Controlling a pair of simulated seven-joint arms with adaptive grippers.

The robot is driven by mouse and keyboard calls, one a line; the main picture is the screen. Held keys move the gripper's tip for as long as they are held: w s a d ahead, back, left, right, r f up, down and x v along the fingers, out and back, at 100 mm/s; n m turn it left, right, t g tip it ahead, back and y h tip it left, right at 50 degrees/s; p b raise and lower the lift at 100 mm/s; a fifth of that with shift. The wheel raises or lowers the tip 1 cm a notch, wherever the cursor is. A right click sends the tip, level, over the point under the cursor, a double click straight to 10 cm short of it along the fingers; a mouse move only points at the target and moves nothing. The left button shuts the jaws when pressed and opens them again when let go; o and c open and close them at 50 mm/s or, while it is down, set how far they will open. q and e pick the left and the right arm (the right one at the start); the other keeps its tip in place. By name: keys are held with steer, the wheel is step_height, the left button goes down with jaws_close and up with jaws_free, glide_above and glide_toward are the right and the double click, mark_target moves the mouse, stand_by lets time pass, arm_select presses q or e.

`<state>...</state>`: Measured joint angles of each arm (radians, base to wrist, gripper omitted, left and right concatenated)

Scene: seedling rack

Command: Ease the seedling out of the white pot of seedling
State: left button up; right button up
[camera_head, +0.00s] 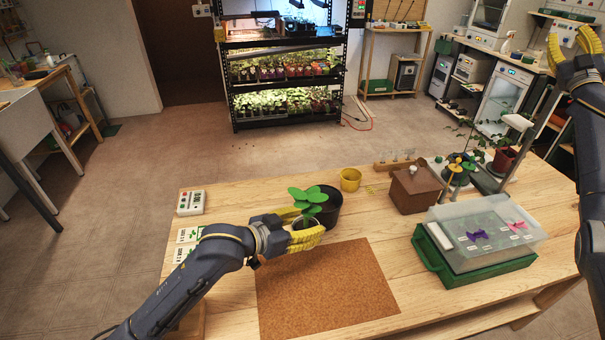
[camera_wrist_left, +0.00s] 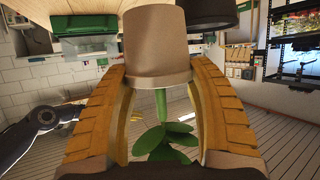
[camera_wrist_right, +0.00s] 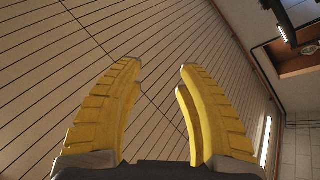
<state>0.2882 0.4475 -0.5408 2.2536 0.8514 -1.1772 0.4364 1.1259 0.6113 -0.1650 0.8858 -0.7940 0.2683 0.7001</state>
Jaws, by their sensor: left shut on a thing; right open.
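The white pot (camera_head: 303,224) holds a green seedling (camera_head: 308,198) with broad rounded leaves. My left gripper (camera_head: 312,236) is shut on the white pot, its yellow fingers on either side, above the table near the cork mat. In the left wrist view, which is upside down, the pot (camera_wrist_left: 157,45) sits between the fingers, with the seedling's stem and leaves (camera_wrist_left: 165,140) coming out of its rim. In the head view the pot looks about upright; its lower part is hidden by the fingers. My right gripper (camera_head: 574,62) is open, empty and raised at the upper right.
A black pot (camera_head: 330,215) stands close behind the white pot. A brown cork mat (camera_head: 320,290) lies bare in front. A yellow cup (camera_head: 350,180), brown box (camera_head: 416,192), green crate with clear lid (camera_head: 440,262) and white timer (camera_head: 191,203) also stand on the table (camera_head: 240,193).

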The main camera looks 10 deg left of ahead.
steer(key=a+r+n+g+y, duration=0.1)
steer(key=a+r+n+y, duration=0.2)
steer(key=a+n+y, duration=0.35)
steer(key=a+r+n+g+y, duration=0.1)
steer(key=a+r+n+y, duration=0.15)
steer(key=a, duration=0.75)
steer(key=s+a+f+n+g+y, duration=0.1)
steer(key=s+a+n+g+y, duration=0.35)
steer(key=a, duration=0.75)
steer(key=s+a+n+g+y, duration=0.15)
steer(key=a+n+g, duration=0.35)
steer(key=a+n, duration=0.5)
steer(key=s+a+f+n+g+y, duration=0.15)
steer(key=a+n+g+y, duration=0.3)
steer(key=a, duration=0.95)
steer(key=s+a+f+n+g+h, duration=0.3)
steer(key=s+a+f+n+g, duration=0.15)
steer(key=s+a, duration=0.4)
steer(key=n+g+h, duration=0.4)
steer(key=n+h, duration=0.4)
steer(key=h, duration=0.8)
glide_above(303, 226)
step_height(303, 226, down, 23)
steer(key=shift+t, duration=0.25)
step_height(303, 226, down, 12)
steer(key=shift+r, duration=0.1)
